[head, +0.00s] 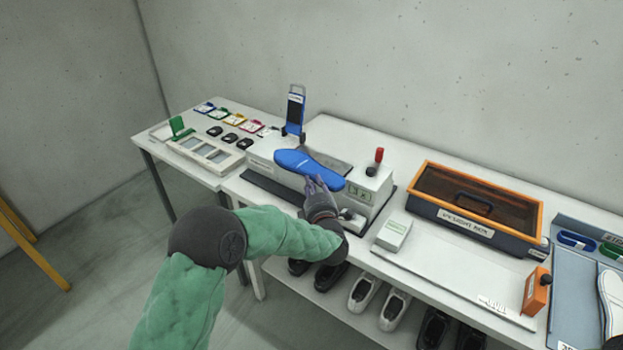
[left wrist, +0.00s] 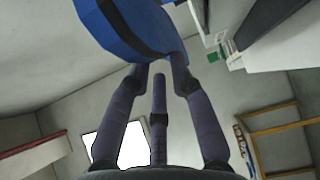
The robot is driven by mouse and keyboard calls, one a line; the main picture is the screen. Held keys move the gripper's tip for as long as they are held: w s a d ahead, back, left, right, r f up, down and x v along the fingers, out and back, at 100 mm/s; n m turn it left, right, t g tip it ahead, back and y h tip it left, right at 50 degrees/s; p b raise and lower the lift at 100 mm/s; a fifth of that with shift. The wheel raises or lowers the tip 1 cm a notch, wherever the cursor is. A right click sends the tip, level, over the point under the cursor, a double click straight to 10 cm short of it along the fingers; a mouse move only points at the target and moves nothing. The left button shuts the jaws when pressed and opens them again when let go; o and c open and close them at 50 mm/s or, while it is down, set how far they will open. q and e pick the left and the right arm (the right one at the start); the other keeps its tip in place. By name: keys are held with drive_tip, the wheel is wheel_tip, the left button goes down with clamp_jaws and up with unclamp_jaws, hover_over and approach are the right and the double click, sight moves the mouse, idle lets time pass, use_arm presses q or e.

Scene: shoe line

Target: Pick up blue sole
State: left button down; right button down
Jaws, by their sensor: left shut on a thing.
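The blue sole (head: 308,168) is held in the air above the white press machine (head: 263,158) in the head view. My left gripper (head: 318,184) is shut on the sole's near edge, at its right part. In the left wrist view the sole (left wrist: 125,28) fills the upper part, with the fingers of the left gripper (left wrist: 158,75) meeting its edge. The finger contact is partly hidden behind the sole.
A blue upright stand (head: 295,112) rises behind the sole, and a red-topped lever (head: 375,160) stands to its right. A dark-lidded orange box (head: 476,195) sits further right. Several shoes (head: 363,294) stand on the shelf below. The white tray (head: 455,268) has bare room.

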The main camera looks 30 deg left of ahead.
use_arm(q)
drive_tip(key=s+d+r+p, duration=0.1)
drive_tip(key=s+d+r, duration=0.1)
drive_tip(key=s+d, duration=0.2)
drive_tip(key=shift+s+d+r+p, duration=0.3)
drive_tip(key=shift+s+p, duration=0.1)
drive_tip(key=shift+s, duration=0.35)
